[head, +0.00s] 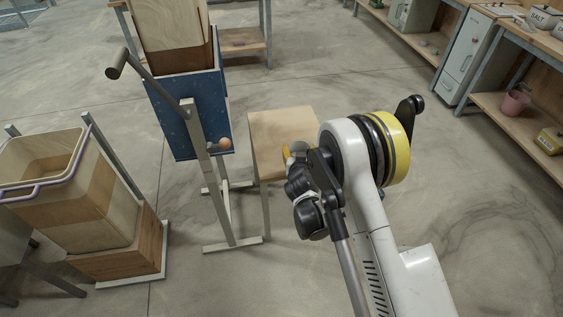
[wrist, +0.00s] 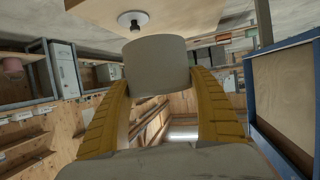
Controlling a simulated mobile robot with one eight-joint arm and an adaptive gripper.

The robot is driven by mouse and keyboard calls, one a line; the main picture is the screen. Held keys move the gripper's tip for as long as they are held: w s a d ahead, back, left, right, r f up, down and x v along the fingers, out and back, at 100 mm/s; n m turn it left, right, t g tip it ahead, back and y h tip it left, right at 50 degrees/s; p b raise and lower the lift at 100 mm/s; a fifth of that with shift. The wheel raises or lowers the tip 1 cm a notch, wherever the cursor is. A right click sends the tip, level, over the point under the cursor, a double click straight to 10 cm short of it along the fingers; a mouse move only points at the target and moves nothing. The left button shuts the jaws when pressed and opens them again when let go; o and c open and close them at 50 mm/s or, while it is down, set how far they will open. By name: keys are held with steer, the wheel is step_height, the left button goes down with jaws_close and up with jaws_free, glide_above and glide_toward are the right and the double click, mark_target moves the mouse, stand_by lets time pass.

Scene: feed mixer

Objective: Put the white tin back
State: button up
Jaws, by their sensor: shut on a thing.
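The white tin (wrist: 158,64) is a plain pale cylinder in the wrist view. My gripper (wrist: 160,84) is shut on it, with one yellow finger along each side. In the head view my gripper (head: 291,154) is beside the right part of a small wooden table (head: 268,122), and my arm hides much of it. The tin is mostly hidden there. In the wrist view a wooden surface fills the top, and a white disc with a black knob (wrist: 133,19) shows on it, close to the tin.
A blue hopper (head: 180,110) with a lever (head: 150,80) stands left of the table. A wooden bin (head: 75,190) is at far left. The floor behind the table is clear.

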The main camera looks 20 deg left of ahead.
steer(key=a+f, duration=0.1)
steer(key=w+a+f+b, duration=0.1)
steer(key=a+f, duration=0.1)
steer(key=w+a+f+b, duration=0.1)
steer(key=w+a+f, duration=0.1)
steer(key=w+a, duration=0.1)
steer(key=w+a+f+b, duration=0.2)
steer(key=w+a+f, duration=0.1)
steer(key=shift+w+a+f+b, duration=0.2)
steer(key=shift+w+f+b, duration=0.1)
steer(key=shift+w, duration=0.05)
step_height(320, 180, down, 4)
steer(key=shift+f+b, duration=0.1)
steer(key=shift+b, duration=1.05)
steer(key=o, duration=1.3)
steer(key=shift+r, duration=0.2)
